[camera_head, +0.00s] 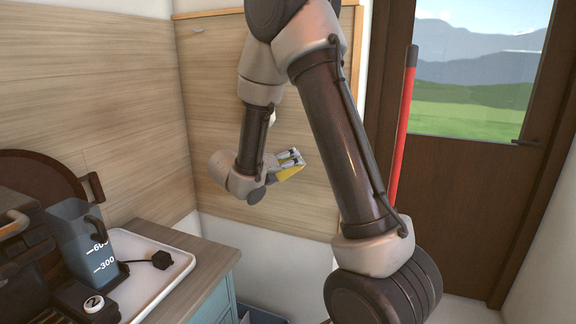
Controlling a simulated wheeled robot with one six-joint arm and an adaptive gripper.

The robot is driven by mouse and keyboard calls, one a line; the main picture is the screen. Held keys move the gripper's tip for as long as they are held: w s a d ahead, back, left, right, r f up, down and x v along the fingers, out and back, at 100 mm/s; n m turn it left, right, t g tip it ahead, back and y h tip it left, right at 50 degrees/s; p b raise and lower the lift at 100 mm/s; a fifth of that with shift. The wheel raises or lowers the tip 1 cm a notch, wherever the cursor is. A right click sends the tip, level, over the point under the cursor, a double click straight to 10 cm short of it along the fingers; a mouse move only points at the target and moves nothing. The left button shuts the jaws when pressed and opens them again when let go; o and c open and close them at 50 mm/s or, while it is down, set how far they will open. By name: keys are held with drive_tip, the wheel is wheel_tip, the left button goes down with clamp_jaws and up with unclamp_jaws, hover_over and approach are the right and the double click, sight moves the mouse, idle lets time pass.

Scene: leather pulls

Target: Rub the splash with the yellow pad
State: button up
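My gripper (291,160) is raised in front of the pale wooden panel, near the middle of the view. The yellow pad (290,173) shows as a small yellow patch at its fingers, which appear to be closed on it. Much of the pad is hidden by the gripper. I cannot make out a splash; my arm covers part of the panel. Whether the pad touches the panel cannot be told from here.
A counter at the lower left bears a white tray (172,242), a grey measuring jug (82,236) and a dark round board (40,185). A red pole (404,120) stands before the brown door (455,170) at the right. Floor shows at the lower right.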

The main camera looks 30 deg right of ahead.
drive_tip(key=shift+s+a, duration=0.55)
drive_tip(key=shift+a, duration=0.1)
drive_tip(key=shift+a, duration=0.1)
drive_tip(key=shift+s+a, duration=0.95)
drive_tip(key=shift+a, duration=0.15)
